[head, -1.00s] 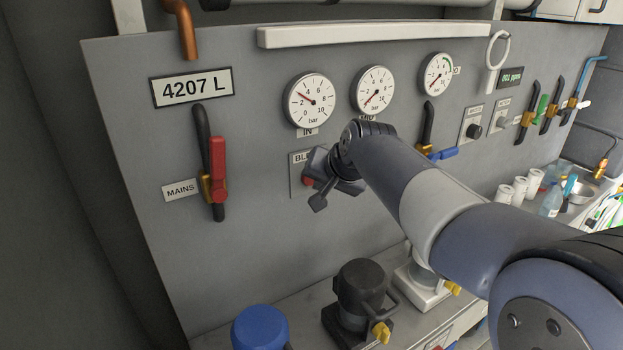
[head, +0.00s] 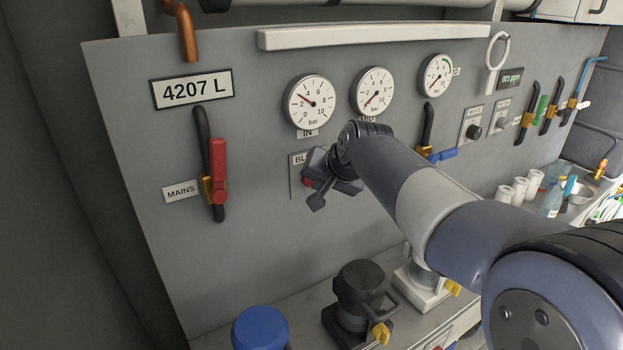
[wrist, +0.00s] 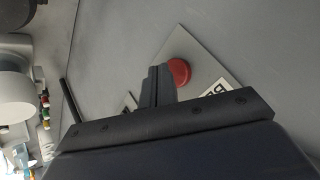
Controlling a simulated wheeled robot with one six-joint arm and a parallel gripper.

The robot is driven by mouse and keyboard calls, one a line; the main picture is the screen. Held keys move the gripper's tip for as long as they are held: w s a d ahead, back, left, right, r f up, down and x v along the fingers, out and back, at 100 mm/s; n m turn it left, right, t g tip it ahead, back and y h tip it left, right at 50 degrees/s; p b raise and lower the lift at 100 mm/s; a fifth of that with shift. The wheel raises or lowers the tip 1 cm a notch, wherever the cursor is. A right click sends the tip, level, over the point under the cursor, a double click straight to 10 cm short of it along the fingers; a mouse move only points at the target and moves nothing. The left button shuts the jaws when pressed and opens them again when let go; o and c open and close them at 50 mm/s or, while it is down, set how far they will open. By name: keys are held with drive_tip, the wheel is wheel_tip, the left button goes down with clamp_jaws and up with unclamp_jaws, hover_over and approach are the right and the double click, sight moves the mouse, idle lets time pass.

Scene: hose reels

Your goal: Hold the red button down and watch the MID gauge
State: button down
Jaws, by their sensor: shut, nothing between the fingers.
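The red button (head: 306,182) sits on a pale plate below the IN gauge, mostly hidden by my gripper in the head view. In the wrist view the red button (wrist: 180,71) shows as a round cap right beside the fingertips. My gripper (wrist: 159,70) is shut and empty, its tips close to the button's edge; I cannot tell whether they touch it or whether it is pressed. My gripper also shows in the head view (head: 313,180). The MID gauge (head: 372,91) is the middle dial, its label partly hidden by my arm; its needle points down-left, near the low end.
The IN gauge (head: 310,102) is on the left, its needle up-left between 2 and 4. A third gauge (head: 435,75) is on the right. A red-handled MAINS valve (head: 217,170) is left of my gripper. A black pump-like fitting (head: 361,290) stands on the ledge below.

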drive_tip(key=shift+w+a+p, duration=0.3)
drive_tip(key=shift+w+a, duration=0.1)
drive_tip(key=shift+w, duration=0.15)
idle(0.9)
idle(2.3)
drive_tip(key=shift+s+d+b, duration=0.4)
drive_tip(key=shift+s+d, duration=0.15)
drive_tip(key=shift+s, duration=0.25)
drive_tip(key=s+d+b, duration=0.1)
drive_tip(key=s, duration=0.1)
drive_tip(key=s+d, duration=0.1)
drive_tip(key=s, duration=0.1)
drive_tip(key=shift+d+b, duration=0.4)
